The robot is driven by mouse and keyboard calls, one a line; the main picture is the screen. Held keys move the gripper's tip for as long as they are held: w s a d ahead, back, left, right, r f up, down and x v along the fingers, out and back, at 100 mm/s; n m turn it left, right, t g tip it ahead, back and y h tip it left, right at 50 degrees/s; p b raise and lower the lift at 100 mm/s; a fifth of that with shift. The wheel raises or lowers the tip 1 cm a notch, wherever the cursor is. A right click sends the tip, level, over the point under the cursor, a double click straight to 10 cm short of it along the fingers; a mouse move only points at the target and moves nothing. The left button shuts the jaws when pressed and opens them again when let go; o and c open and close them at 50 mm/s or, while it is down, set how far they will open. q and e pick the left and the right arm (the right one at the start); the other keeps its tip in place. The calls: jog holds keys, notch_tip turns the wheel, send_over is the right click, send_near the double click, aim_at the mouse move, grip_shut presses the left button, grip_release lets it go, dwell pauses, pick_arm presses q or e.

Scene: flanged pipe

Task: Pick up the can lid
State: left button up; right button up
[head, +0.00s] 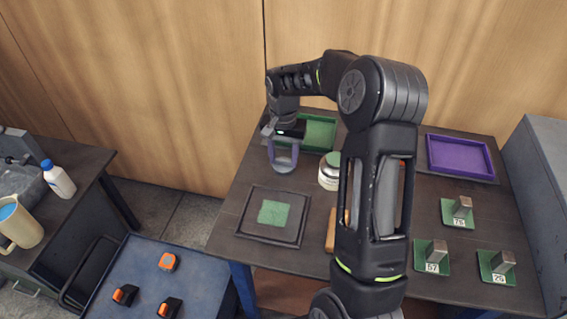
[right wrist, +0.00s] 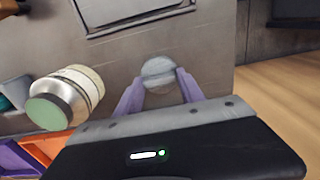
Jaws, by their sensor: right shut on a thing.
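The can lid (head: 284,164) is a small grey disc at the left part of the dark table, left of a white can. My right gripper (head: 283,156) reaches down over it with its purple fingers. In the right wrist view the lid (right wrist: 158,68) sits between the tips of the two fingers (right wrist: 160,80), and the gripper is shut on it. I cannot tell whether the lid touches the table. The white can (head: 328,174) has a green top and stands upright; it also shows in the right wrist view (right wrist: 75,95). My left gripper is not in view.
A dark frame with a green square (head: 273,212) lies in front of the lid. A green tray (head: 320,130) is behind, a purple tray (head: 460,156) at the back right. Several green plates with metal blocks (head: 460,210) stand at right. My right arm hides the table's middle.

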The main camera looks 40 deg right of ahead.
aim_at(283, 160)
jog(key=c, duration=0.6)
notch_tip(283, 160, up, 10)
jog(key=shift+b, duration=0.65)
